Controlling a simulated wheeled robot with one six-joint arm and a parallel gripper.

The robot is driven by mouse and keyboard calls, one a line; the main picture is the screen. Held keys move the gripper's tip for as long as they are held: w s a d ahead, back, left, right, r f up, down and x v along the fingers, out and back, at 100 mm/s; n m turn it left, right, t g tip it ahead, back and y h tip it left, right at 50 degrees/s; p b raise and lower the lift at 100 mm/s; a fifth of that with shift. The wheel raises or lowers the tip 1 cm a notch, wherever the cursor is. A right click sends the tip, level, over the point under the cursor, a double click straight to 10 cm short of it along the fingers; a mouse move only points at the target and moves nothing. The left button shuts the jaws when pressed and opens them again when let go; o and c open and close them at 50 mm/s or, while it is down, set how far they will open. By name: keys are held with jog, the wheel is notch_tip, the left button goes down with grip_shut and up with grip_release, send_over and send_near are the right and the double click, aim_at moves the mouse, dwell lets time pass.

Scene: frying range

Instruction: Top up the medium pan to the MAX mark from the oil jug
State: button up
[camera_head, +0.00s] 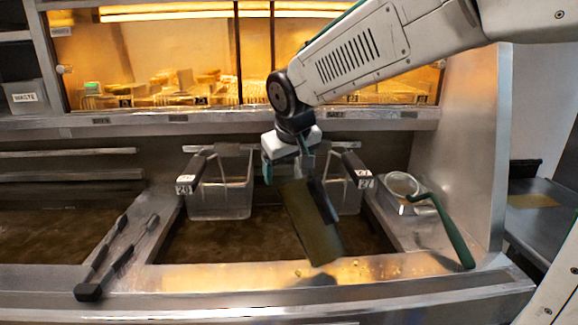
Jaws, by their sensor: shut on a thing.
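My gripper (291,172) is shut on a dark olive container, which looks like the oil jug (313,222). The jug is tilted, its lower end toward the lower right, above the front part of the middle fryer pan (215,243). This pan holds brown oil; I cannot tell if it is the one called medium. No stream of oil can be made out. No MAX mark can be read; the jug and gripper hide part of the pan's middle.
Two wire baskets, left (220,198) and right (346,198), hang at the pan's back, black handles forward. Another oil pan (50,235) lies left. A green-handled strainer (452,232) rests on the right ledge. A lit glass cabinet (160,60) stands behind.

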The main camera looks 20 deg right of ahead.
jog(key=shift+w+f, duration=0.1)
jog(key=shift+f, duration=0.05)
jog(key=shift+w+f+g, duration=0.1)
jog(key=shift+f+g, duration=0.15)
jog(key=shift+g, duration=0.15)
jog(key=shift+w+a+f+g, duration=0.1)
jog(key=shift+w+f+g, duration=0.1)
jog(key=shift+f+g, duration=0.5)
dwell(1.7)
jog(key=shift+w+f+g+h, duration=0.15)
jog(key=shift+f+g+h, duration=0.25)
jog(key=shift+f, duration=0.15)
jog(key=shift+a+f+g, duration=0.1)
jog(key=shift+f+g, duration=0.1)
jog(key=shift+g, duration=0.1)
dwell(1.5)
jog(key=shift+w+a+f+n+g+h, duration=0.1)
jog(key=shift+w+f+n+g+h, duration=0.15)
jog(key=shift+f, duration=0.25)
jog(key=shift+w+f+n+g+h, duration=0.1)
jog(key=shift+w+f+g, duration=0.05)
jog(key=shift+f+g, duration=0.25)
jog(key=shift+w+f, duration=0.1)
jog(key=shift+f, duration=0.35)
jog(key=shift+w+f+g, duration=0.1)
jog(key=shift+f+g, duration=0.1)
jog(key=shift+g, duration=0.05)
dwell(1.1)
